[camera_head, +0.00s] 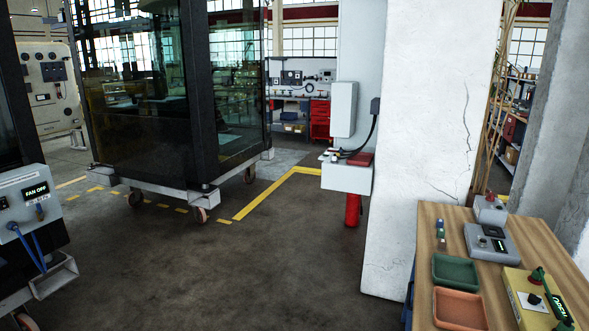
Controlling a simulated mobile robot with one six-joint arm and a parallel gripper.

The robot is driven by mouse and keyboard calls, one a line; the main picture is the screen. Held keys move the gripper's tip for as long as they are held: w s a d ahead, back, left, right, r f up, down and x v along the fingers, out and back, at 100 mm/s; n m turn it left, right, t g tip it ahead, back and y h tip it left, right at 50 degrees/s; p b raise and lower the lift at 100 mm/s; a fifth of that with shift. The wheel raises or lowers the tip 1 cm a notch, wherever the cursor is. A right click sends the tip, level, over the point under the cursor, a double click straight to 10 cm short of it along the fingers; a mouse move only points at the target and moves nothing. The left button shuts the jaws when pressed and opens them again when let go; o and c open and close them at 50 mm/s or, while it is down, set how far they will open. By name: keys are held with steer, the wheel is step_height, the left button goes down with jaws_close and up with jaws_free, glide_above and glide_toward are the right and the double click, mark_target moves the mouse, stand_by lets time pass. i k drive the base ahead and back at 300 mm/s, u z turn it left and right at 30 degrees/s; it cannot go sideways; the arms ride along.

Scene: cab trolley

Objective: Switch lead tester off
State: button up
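A wooden bench (490,290) stands at the lower right. On its near right part is a yellow box (515,285) with a black knob, a dark display with green characters and green parts on top. A smaller grey box (489,214) with a red top stands farther back. My gripper is not in view.
A green tray (436,283) and an orange tray (440,316) lie on the bench's left side. A white pillar (420,130) stands behind it. A glazed cab on a wheeled trolley (160,190) stands at the left. The floor (270,270) between is clear.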

mark_target(533, 299)
steer(key=z, duration=4.4)
steer(key=i, duration=0.1)
steer(key=u, duration=2.9)
